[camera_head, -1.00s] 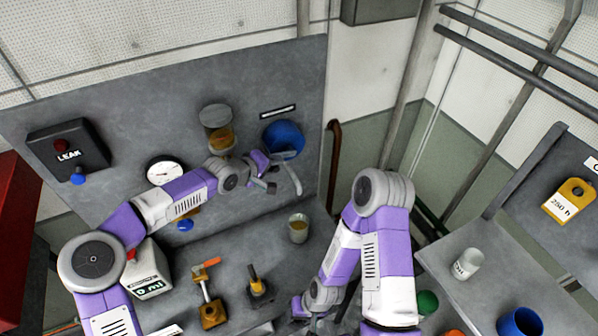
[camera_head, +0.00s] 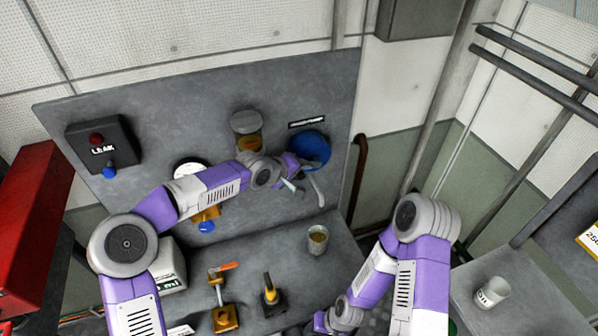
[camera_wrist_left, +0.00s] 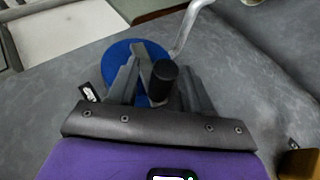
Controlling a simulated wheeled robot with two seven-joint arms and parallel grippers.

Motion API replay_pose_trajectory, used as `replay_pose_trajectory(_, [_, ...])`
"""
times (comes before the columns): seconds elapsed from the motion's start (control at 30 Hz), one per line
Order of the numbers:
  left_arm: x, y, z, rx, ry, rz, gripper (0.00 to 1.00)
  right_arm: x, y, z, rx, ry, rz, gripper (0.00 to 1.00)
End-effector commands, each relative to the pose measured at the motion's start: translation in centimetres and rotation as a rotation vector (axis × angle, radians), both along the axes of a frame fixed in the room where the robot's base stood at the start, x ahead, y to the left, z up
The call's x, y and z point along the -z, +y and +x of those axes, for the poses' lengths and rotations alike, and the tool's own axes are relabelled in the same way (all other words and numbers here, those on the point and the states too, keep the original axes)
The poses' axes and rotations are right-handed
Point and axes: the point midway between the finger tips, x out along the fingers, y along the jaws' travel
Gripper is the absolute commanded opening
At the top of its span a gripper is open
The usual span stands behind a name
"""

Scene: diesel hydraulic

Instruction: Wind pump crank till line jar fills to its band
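The pump's blue disc (camera_head: 309,150) is on the grey upright panel, with a pale curved pipe (camera_head: 317,189) below it. My left gripper (camera_head: 292,180) is in front of the disc's lower left. In the left wrist view, the black crank knob (camera_wrist_left: 165,80) stands between my left gripper's fingers (camera_wrist_left: 163,88), in front of the blue disc (camera_wrist_left: 124,62). The fingers look apart, with blue showing between one finger and the knob. A clear jar (camera_head: 247,131) on the panel holds amber liquid low down; I cannot make out a band. My right gripper is mostly cut off at the bottom edge.
A cup (camera_head: 318,239) with amber liquid stands on the bench below the pipe. A white cup (camera_head: 491,291) stands on the right bench.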

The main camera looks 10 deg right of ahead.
Motion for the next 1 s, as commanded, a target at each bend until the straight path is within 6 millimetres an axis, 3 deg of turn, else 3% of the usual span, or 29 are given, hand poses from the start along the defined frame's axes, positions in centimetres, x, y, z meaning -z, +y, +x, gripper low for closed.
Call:
replay_pose_trajectory(0.37, [-0.3, 0.4, -0.3, -0.001, 0.0, 0.001, 0.5, 0.2, 0.0, 0.0, 0.0, 0.0, 0.0, 0.5])
replay_pose_trajectory(0.8, [-4.2, 4.0, -3.4, -0.003, -0.001, 0.002, 0.5, 1.2, 0.0, 0.0, 0.0, 0.0, 0.0, 0.5])
replay_pose_trajectory(1.0, [-4.8, 4.4, -3.9, 0.0, 0.0, 0.001, 0.5, 1.2, 0.0, 0.0, 0.0, 0.0, 0.0, 0.5])
